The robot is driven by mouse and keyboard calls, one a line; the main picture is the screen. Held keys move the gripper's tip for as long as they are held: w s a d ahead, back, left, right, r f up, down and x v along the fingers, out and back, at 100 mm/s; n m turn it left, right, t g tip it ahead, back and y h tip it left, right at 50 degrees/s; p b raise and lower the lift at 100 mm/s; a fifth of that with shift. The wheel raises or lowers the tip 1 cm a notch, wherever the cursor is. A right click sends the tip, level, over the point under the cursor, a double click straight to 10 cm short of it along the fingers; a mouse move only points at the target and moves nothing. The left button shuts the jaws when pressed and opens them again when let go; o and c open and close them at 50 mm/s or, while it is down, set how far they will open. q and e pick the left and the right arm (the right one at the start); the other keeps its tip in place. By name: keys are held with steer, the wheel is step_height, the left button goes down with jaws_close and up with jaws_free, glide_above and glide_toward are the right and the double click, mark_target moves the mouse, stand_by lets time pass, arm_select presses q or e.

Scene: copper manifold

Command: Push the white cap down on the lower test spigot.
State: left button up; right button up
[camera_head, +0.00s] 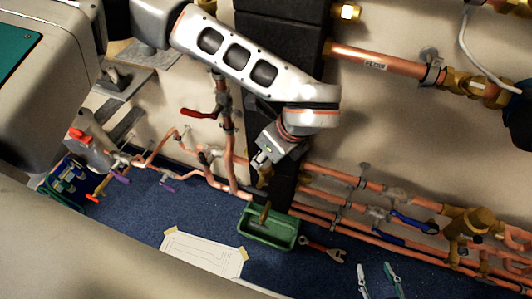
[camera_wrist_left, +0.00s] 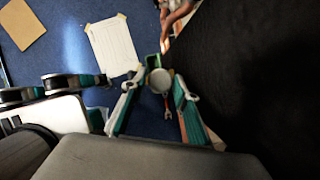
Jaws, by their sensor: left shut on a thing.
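My left arm comes down across the top middle in the head view, and its gripper (camera_head: 265,157) is in front of the dark column. In the left wrist view my left gripper (camera_wrist_left: 160,82) has a pale round cap (camera_wrist_left: 159,80) between its teal fingers and is shut on it. The head view does not show the cap clearly. A small brass piece (camera_head: 265,175) is just below the gripper; I cannot tell whether it is the lower test spigot. My right gripper (camera_head: 378,281) is low in the head view, its two fingers apart with nothing visible between them.
A green tray (camera_head: 240,232) stands on the blue floor below the left gripper, with a red wrench (camera_head: 322,249) beside it. Copper pipes (camera_head: 345,177) run along the wall to the right. A white sheet (camera_head: 203,258) lies on the floor. The dark column (camera_wrist_left: 240,75) fills the wrist view's right side.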

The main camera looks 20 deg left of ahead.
steer(key=shift+w+a+r, duration=0.1)
steer(key=shift+a+r, duration=0.05)
steer(key=shift+r, duration=0.2)
steer(key=shift+w+r, duration=0.25)
steer(key=shift+w, duration=0.05)
stand_by(0.3)
arm_select(q)
steer(key=shift+f, duration=0.35)
arm_select(e)
steer(key=shift+s+f, duration=0.3)
steer(key=shift+f, duration=0.05)
arm_select(q)
steer(key=shift+f, duration=0.4)
stand_by(0.4)
steer(key=shift+f, duration=0.2)
arm_select(e)
steer(key=shift+w, duration=0.1)
arm_select(q)
steer(key=o, duration=0.8)
steer(key=shift+o, duration=0.4)
